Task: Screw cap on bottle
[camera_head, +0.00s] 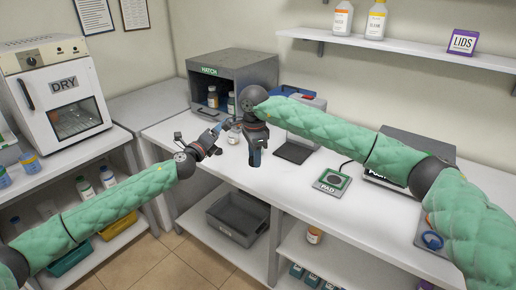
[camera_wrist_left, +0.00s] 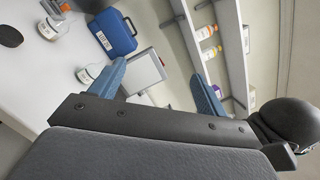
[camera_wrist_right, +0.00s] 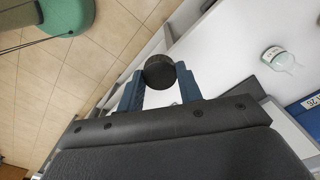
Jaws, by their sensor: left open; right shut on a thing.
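My right gripper (camera_head: 255,158) points down over the front part of the white table. It is shut on a round black cap (camera_wrist_right: 159,72), seen between its blue fingers in the right wrist view. A clear labelled bottle (camera_head: 234,134) stands upright on the table between the two grippers. A similar bottle shows in the right wrist view (camera_wrist_right: 280,59), apart from the fingers. My left gripper (camera_head: 213,146) is open and empty left of the bottle. In the left wrist view a bottle (camera_wrist_left: 86,75) lies just outside one blue finger.
The grey hatch box (camera_head: 232,72) with bottles inside stands behind. A blue case (camera_wrist_left: 112,33) is at the back. A pad (camera_head: 332,180) sits to the right. A dark bin (camera_head: 238,220) is on the lower shelf. A lids box (camera_head: 462,42) stands on the wall shelf.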

